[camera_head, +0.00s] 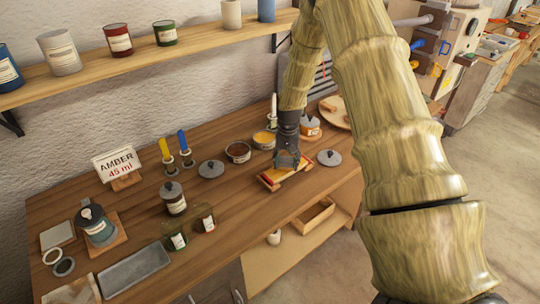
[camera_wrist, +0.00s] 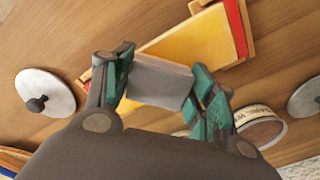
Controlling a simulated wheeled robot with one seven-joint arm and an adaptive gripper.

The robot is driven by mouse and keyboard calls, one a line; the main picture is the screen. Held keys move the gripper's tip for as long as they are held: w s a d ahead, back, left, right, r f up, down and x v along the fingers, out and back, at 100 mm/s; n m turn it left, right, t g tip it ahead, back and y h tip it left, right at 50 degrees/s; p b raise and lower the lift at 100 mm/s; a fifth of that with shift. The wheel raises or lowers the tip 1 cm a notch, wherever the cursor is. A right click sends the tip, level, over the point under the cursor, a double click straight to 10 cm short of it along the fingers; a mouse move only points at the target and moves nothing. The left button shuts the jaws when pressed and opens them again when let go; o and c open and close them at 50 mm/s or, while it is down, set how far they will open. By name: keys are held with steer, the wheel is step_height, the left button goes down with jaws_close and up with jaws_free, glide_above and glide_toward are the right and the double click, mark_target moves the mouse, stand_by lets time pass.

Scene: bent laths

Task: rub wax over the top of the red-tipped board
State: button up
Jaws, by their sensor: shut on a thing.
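My gripper (camera_head: 287,160) is over the board at the right part of the bench. In the wrist view my gripper (camera_wrist: 158,88) is shut on a grey block (camera_wrist: 160,82), gripped between green-padded fingers. The board (camera_wrist: 190,42) lies below it, with a yellow top and a red strip (camera_wrist: 238,25) across one end. In the head view the board (camera_head: 270,181) is partly hidden by my gripper. The block overlaps the yellow top in the wrist view; whether it touches the board I cannot tell.
Round knobbed lids (camera_head: 211,169) and (camera_head: 329,158) lie either side of the board. Open tins of brown (camera_head: 238,151) and yellow (camera_head: 265,139) stand behind it. A sign (camera_head: 116,163) reads "AMBER 45 ml". Jars and a grey tray (camera_head: 135,269) stand left; bare bench lies in front.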

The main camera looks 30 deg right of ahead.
mark_target(268, 178)
steer(key=shift+w+d, duration=0.15)
steer(key=shift+d, duration=1.35)
steer(key=shift+w+d, duration=0.15)
steer(key=shift+d, duration=1.4)
steer(key=shift+w+d, duration=0.15)
steer(key=shift+d, duration=1.35)
steer(key=shift+s+a+p, duration=0.3)
steer(key=shift+a+p, duration=0.05)
steer(key=shift+a, duration=2.55)
steer(key=shift+s+a+p, duration=0.25)
steer(key=shift+a+p, duration=0.1)
steer(key=shift+a, duration=2.5)
steer(key=shift+s+a+p, duration=0.3)
steer(key=shift+a+p, duration=0.05)
steer(key=shift+a, duration=2.55)
steer(key=shift+a+r, duration=0.1)
steer(key=shift+a, duration=0.25)
step_height(268, 178, up, 8)
steer(key=p, duration=0.4)
steer(key=shift+d, duration=0.1)
